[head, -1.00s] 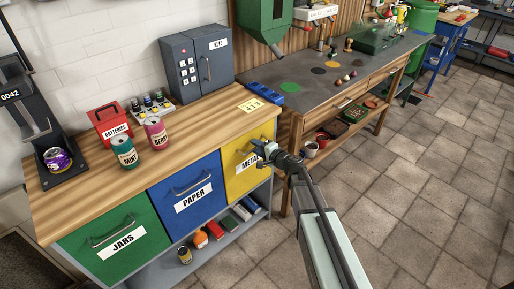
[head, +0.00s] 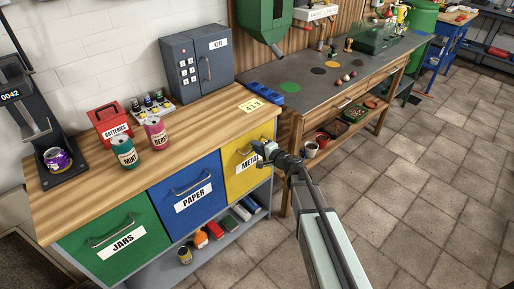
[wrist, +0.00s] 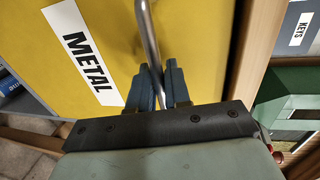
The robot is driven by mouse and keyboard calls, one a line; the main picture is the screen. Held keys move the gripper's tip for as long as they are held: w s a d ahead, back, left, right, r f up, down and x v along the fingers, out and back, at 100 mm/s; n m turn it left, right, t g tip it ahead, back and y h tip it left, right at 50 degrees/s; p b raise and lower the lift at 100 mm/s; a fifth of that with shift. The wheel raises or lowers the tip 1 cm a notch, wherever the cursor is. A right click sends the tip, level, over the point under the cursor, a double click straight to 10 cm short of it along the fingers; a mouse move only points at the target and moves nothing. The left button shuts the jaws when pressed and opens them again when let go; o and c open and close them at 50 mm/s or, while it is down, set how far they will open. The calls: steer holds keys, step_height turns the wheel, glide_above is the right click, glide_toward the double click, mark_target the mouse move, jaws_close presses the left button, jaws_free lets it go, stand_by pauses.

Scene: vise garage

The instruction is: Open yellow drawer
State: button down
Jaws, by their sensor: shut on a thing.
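The yellow drawer (head: 240,176), labelled METAL, is the right one of three drawers under the wooden bench top. Its front looks flush with the blue drawer beside it, so it appears closed. In the wrist view, the yellow front (wrist: 105,35) fills much of the picture, with the label at left. My gripper (head: 262,152) is at the drawer's handle. In the wrist view, my gripper's blue-grey fingers (wrist: 160,82) are shut on the metal bar handle (wrist: 150,35), one finger on each side. In the head view, my gripper hides part of the handle and label.
The blue PAPER drawer (head: 183,199) and green JARS drawer (head: 108,240) are to the left. Cans and a red batteries box (head: 108,125) stand on the bench top. A second workbench (head: 340,75) stands at right. The floor before the drawers is clear.

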steer(key=f+v, duration=0.2)
steer(key=v, duration=0.8)
steer(key=f+v, duration=0.2)
steer(key=v, duration=0.9)
steer(key=shift+s+d+f, duration=0.2)
steer(key=shift+s+d, duration=0.25)
steer(key=shift+s, duration=0.1)
steer(key=c, duration=1.2)
jaws_free()
steer(key=shift+c, duration=0.2)
steer(key=shift+w, duration=0.15)
